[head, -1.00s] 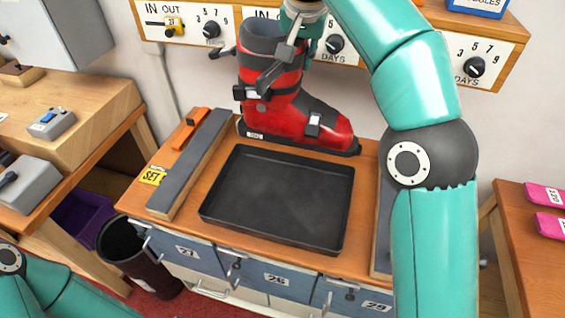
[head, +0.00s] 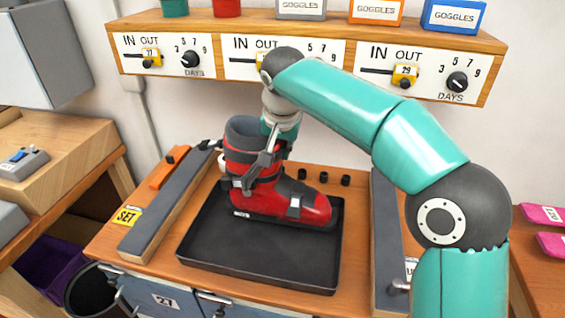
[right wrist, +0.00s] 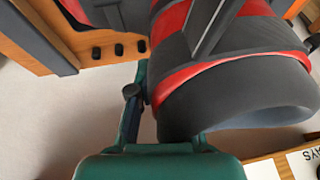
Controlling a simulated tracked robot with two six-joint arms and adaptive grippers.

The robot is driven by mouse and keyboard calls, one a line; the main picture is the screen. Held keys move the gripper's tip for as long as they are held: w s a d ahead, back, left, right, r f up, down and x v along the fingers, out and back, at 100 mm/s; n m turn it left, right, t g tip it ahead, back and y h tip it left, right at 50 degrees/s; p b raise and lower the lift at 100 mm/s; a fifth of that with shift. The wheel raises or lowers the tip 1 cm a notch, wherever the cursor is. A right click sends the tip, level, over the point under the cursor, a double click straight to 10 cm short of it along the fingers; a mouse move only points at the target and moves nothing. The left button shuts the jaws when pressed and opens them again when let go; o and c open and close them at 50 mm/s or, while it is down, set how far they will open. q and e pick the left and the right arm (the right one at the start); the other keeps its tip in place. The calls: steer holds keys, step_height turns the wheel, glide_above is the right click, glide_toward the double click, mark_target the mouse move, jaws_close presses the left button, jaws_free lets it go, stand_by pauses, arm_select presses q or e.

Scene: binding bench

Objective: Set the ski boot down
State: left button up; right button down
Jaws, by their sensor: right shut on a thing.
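The red and black ski boot (head: 262,185) stands upright at the back part of the black tray (head: 262,258), toe to the right. I cannot tell whether its sole touches the tray floor or hangs just above it. My right gripper (head: 262,172) is shut on the boot's upper shaft, coming from above and behind. In the right wrist view the boot (right wrist: 235,85) fills the upper right, its dark cuff close to my gripper. My left gripper is out of view.
Grey-topped rails (head: 165,205) flank the tray, the right one (head: 385,225) beside my arm. Three black knobs (head: 318,176) sit behind the boot. An orange tool (head: 168,168) and a yellow SET tag (head: 127,216) lie left. The dial shelf (head: 300,58) runs along the wall behind.

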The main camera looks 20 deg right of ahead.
mark_target(280, 175)
steer(key=shift+f, duration=1.6)
steer(key=c, duration=1.1)
jaws_free()
steer(key=shift+f, duration=0.1)
steer(key=v, duration=1.2)
